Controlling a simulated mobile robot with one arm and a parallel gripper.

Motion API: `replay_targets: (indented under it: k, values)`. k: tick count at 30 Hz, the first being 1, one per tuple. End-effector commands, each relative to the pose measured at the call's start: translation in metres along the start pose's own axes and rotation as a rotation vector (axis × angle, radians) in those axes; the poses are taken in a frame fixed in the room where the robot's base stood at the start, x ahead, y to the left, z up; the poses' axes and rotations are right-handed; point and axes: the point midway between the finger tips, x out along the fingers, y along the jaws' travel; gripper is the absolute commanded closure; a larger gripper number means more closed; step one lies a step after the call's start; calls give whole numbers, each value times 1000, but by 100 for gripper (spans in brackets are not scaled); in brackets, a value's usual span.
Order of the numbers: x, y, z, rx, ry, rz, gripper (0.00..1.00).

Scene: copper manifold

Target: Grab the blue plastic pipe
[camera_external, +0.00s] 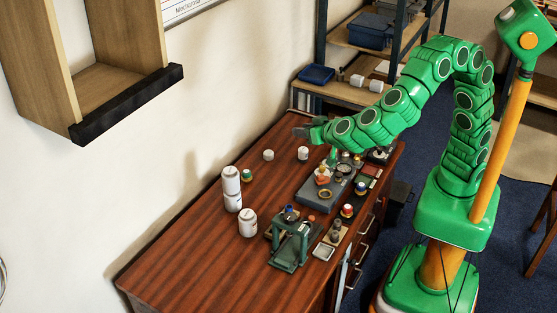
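I cannot clearly make out a blue plastic pipe. My gripper (301,132) is the dark end of the green arm, above the far end of the table, well away from the green stand. Its fingers are too small to tell open from shut, and I see nothing clearly held in it.
The brown wooden table (190,265) holds white jars (248,223) at left and a grey tray (312,194) with small parts at right. Its front left is bare. A wooden wall shelf (125,80) hangs at upper left. A blue bin (317,74) sits on the rack behind.

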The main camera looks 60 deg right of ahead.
Motion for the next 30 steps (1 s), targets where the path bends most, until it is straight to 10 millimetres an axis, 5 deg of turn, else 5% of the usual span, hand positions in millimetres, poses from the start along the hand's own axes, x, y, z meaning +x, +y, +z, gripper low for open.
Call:
replay_targets:
  k: [6,14,25,30]
  values:
    - [-8,11,15,-45,10,74,66]
    - [6,14,41,-41,13,73,66]
    - [30,18,98,-45,13,73,66]
    - [49,20,140,-47,15,73,66]
